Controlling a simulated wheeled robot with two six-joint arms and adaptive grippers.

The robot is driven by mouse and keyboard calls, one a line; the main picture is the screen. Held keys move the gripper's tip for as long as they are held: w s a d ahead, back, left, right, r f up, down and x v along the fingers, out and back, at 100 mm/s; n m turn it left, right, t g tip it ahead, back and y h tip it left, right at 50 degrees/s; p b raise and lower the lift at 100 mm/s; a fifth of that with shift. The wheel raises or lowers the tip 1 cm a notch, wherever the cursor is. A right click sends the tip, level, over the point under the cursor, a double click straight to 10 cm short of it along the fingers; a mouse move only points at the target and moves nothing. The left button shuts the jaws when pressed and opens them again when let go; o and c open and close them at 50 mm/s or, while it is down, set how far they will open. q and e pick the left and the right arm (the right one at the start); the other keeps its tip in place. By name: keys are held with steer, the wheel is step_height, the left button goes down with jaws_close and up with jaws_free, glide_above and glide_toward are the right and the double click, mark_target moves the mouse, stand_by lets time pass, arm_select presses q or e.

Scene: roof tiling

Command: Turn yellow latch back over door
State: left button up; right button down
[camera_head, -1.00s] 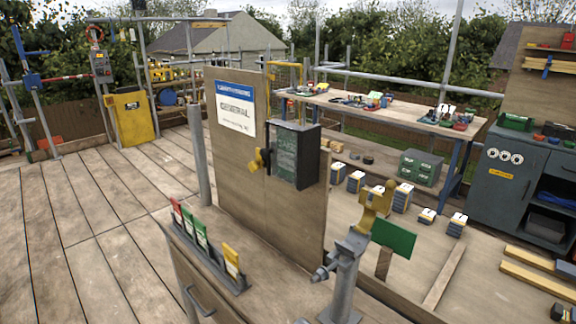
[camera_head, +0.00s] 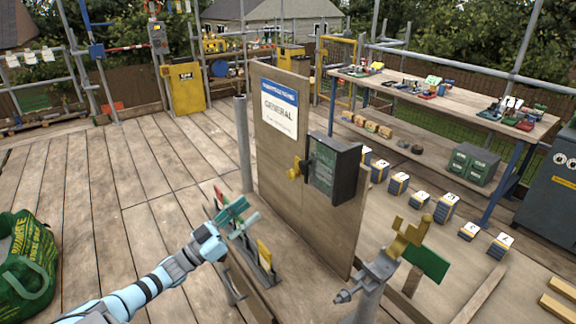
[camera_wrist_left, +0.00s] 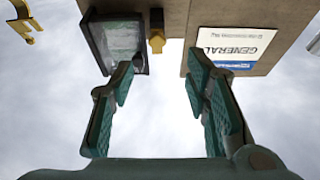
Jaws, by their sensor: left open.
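The yellow latch (camera_head: 295,172) is on the board, just left of the dark box (camera_head: 347,170) with the green door (camera_head: 323,172). It points away from the door rather than across it. The door looks closed. In the left wrist view, the picture is upside down, and the latch (camera_wrist_left: 157,36) hangs beside the box (camera_wrist_left: 112,42). My left gripper (camera_head: 248,212) is open and empty, below and left of the latch in the head view. In the left wrist view its fingers (camera_wrist_left: 160,82) stand apart, with the latch beyond the gap between them. My right gripper is not in view.
The upright board (camera_head: 275,150) carries a "GENERAL" sign (camera_head: 280,107). A rack of coloured cards (camera_head: 262,268) stands below my left gripper. A grey post with a yellow fork (camera_head: 409,237) stands to the right. A green bag (camera_head: 25,262) lies at the left.

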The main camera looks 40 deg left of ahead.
mark_target(289, 175)
arm_select(q)
steer(key=x, duration=0.9)
steer(key=r+x, duration=0.1)
steer(key=x, duration=0.4)
steer(key=shift+s+d, duration=0.15)
steer(key=shift+d, duration=0.1)
steer(key=shift+c, duration=0.4)
jaws_close()
